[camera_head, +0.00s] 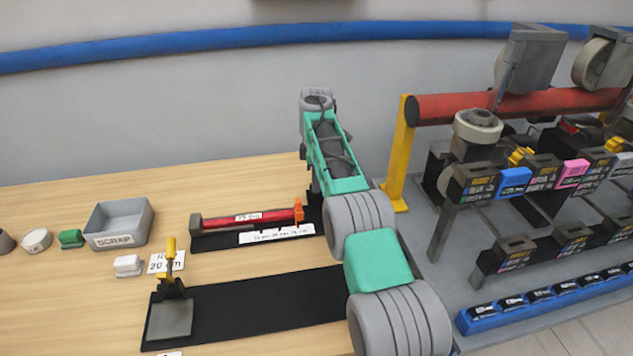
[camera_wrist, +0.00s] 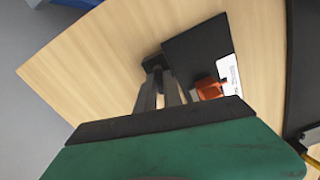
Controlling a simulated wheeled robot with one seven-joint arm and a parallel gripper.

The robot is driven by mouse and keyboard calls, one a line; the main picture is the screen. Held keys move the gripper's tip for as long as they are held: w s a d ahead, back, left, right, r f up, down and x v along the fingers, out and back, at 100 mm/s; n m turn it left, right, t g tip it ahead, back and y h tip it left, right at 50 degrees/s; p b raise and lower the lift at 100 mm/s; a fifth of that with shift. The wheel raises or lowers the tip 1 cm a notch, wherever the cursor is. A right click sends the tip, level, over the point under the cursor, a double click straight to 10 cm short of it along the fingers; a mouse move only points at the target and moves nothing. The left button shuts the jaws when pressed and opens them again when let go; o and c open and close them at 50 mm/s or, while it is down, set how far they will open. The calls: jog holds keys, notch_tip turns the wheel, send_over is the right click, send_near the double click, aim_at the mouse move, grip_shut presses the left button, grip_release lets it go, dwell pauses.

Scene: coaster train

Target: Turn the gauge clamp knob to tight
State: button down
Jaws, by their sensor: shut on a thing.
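The length gauge lies on the table in the head view: a red bar (camera_head: 250,217) on a black base (camera_head: 215,241), with an orange upright piece (camera_head: 299,210) near its right end. The orange piece also shows in the wrist view (camera_wrist: 208,88), just right of my fingers. My gripper (camera_wrist: 160,78) is shut, its grey fingertips at a small dark part (camera_wrist: 153,62) at the edge of the black base. This part seems to be the gauge clamp knob; the fingers mostly hide it, and its turn position cannot be read. In the head view my own arm hides gripper and knob.
A black track (camera_head: 250,308) with a yellow-handled stop (camera_head: 170,260) lies in front of the gauge. A grey scrap bin (camera_head: 120,222) and small blocks stand at the left. A yellow post (camera_head: 400,155) and a coaster train (camera_head: 530,180) are at the right.

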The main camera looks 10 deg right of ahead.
jog(key=m+b, duration=0.1)
jog(key=m, duration=0.5)
jog(key=shift+m, duration=0.4)
jog(key=m, duration=1.4)
jog(key=shift+m, duration=0.3)
jog(key=m+p, duration=0.1)
jog(key=m, duration=0.2)
jog(key=shift+m, duration=2.1)
